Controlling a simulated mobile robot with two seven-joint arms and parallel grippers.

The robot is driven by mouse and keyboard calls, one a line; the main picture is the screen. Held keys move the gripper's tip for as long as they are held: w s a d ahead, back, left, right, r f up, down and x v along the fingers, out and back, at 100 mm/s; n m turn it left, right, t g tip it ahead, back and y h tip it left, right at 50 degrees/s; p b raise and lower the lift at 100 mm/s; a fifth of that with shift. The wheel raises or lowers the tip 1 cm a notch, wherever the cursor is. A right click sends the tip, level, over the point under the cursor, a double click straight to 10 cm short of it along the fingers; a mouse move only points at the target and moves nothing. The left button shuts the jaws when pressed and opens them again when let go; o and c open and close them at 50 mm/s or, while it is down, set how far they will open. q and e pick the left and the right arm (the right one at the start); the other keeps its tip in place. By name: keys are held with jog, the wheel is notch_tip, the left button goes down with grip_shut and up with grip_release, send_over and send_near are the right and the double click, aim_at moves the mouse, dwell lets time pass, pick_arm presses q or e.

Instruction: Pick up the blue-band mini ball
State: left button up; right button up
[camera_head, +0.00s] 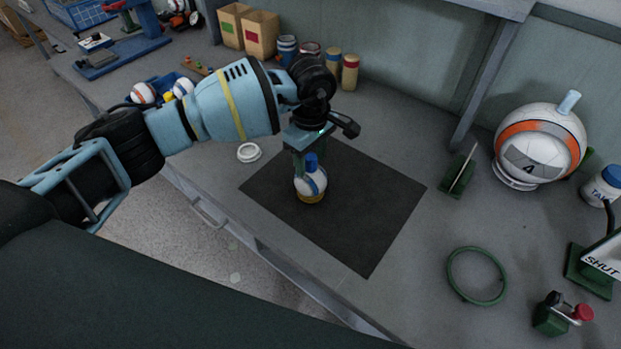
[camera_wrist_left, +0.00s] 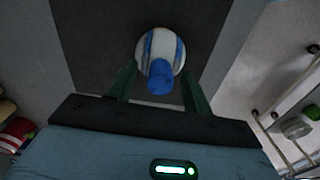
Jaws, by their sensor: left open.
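The blue-band mini ball (camera_head: 318,185) is white with blue bands and a blue plug on top. It sits upright on a small yellow base on the dark mat (camera_head: 360,215). In the left wrist view the ball (camera_wrist_left: 143,46) lies ahead of the fingertips, with its blue plug pointing towards the camera. My left gripper (camera_head: 303,157) is open above and just behind the plug. Its two green fingers (camera_wrist_left: 159,72) stand on either side of the plug, apart from it. My right gripper is not in view.
A large orange-banded ball (camera_head: 540,142) stands at the right, near a green ring (camera_head: 478,275) and a red-knobbed green device (camera_head: 565,313). A white ring (camera_head: 249,152) lies left of the mat. Cardboard boxes (camera_head: 247,30) and several small cylinders stand behind. The mat's right side is clear.

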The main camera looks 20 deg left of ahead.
pick_arm(q)
jog(key=shift+f, duration=0.2)
grip_shut()
jog(key=shift+r, duration=0.1)
jog(key=shift+r, duration=0.4)
notch_tip(320, 180, up, 2)
jog(key=shift+r+b, duration=0.25)
jog(key=shift+b, duration=0.05)
jog(key=s+a+r, duration=0.1)
jog(key=s+a, duration=0.1)
jog(key=s, duration=1.4)
jog(key=shift+r, duration=0.25)
jog(key=shift+a, duration=0.1)
